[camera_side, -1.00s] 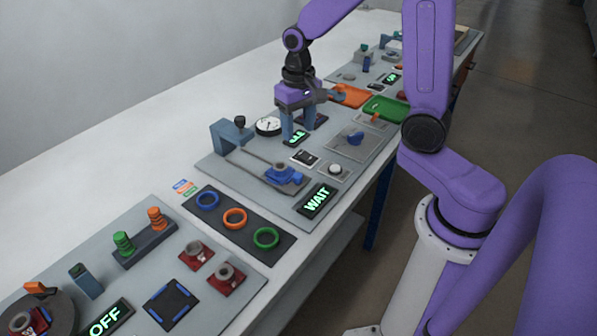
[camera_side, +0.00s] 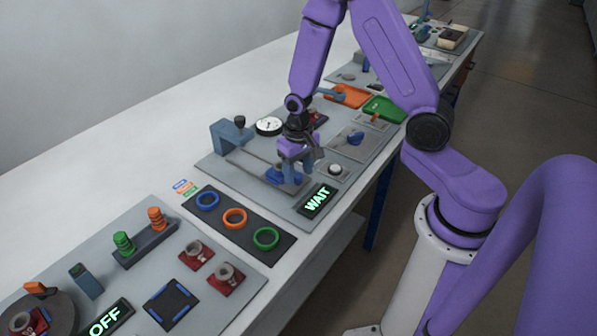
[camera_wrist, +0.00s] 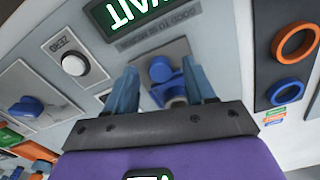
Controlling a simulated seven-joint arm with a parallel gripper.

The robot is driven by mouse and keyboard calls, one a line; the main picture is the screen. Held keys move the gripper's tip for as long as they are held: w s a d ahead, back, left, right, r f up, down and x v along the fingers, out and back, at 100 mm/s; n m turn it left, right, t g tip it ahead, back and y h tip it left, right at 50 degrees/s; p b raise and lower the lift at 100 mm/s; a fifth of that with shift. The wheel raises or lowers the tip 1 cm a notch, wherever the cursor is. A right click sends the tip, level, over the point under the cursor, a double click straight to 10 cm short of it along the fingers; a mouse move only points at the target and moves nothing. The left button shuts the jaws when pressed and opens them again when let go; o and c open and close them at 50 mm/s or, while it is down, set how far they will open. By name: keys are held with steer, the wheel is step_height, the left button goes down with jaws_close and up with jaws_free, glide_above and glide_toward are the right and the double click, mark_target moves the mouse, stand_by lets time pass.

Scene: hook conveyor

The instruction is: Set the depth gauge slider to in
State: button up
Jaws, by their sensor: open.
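A blue carriage (camera_side: 275,176) with an upright round part sits at the near end of a grey rail; I take it for the depth gauge slider, though no label confirms this. In the wrist view, the blue carriage (camera_wrist: 161,70) lies between my fingers. My gripper (camera_side: 295,174) points down over it, partly hiding it in the side view. In the wrist view, my gripper (camera_wrist: 160,68) is open, with one blue finger on each side of the carriage. I cannot tell whether the fingers touch it.
A grey-blue bracket (camera_side: 230,134) with a dark knob stands at the rail's far end, near a white dial (camera_side: 268,126). A lit WAIT display (camera_side: 316,200), a white button (camera_side: 335,169) and a blue knob (camera_side: 355,138) are close by. Coloured rings lie on a dark mat (camera_side: 258,221).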

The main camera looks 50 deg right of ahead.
mark_target(271, 170)
steer(key=shift+f, duration=0.4)
jaws_close()
steer(key=w, duration=0.9)
steer(key=shift+w, duration=0.15)
jaws_free()
